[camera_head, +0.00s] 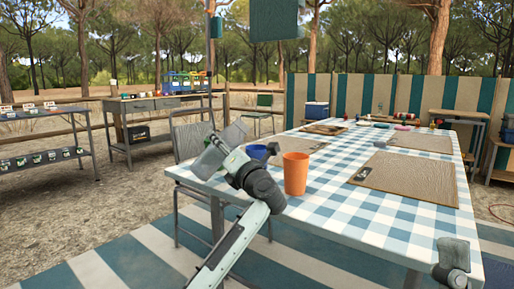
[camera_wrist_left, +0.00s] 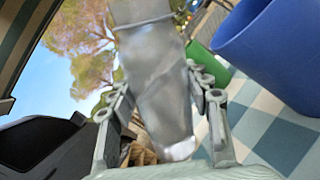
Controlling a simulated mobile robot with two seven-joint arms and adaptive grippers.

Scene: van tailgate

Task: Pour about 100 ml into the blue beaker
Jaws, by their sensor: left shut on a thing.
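The blue beaker (camera_head: 257,152) stands upright on the checked table near its left edge. It also shows large at the upper right of the left wrist view (camera_wrist_left: 275,50). My left gripper (camera_head: 232,158) is shut on a clear vessel (camera_head: 212,158), just left of the beaker. The vessel looks tilted and fills the middle of the left wrist view (camera_wrist_left: 155,75), between the fingers. Its mouth and liquid level cannot be made out. No stream of liquid is visible. My right gripper (camera_head: 453,258) is partly in view at the lower right; its fingers cannot be made out.
An orange cup (camera_head: 295,174) stands right of the beaker, close to my left wrist. Woven mats (camera_head: 405,178) lie on the table, with small items at its far end. A chair (camera_head: 190,140) stands behind the left gripper. Checked cloth between cup and mat is clear.

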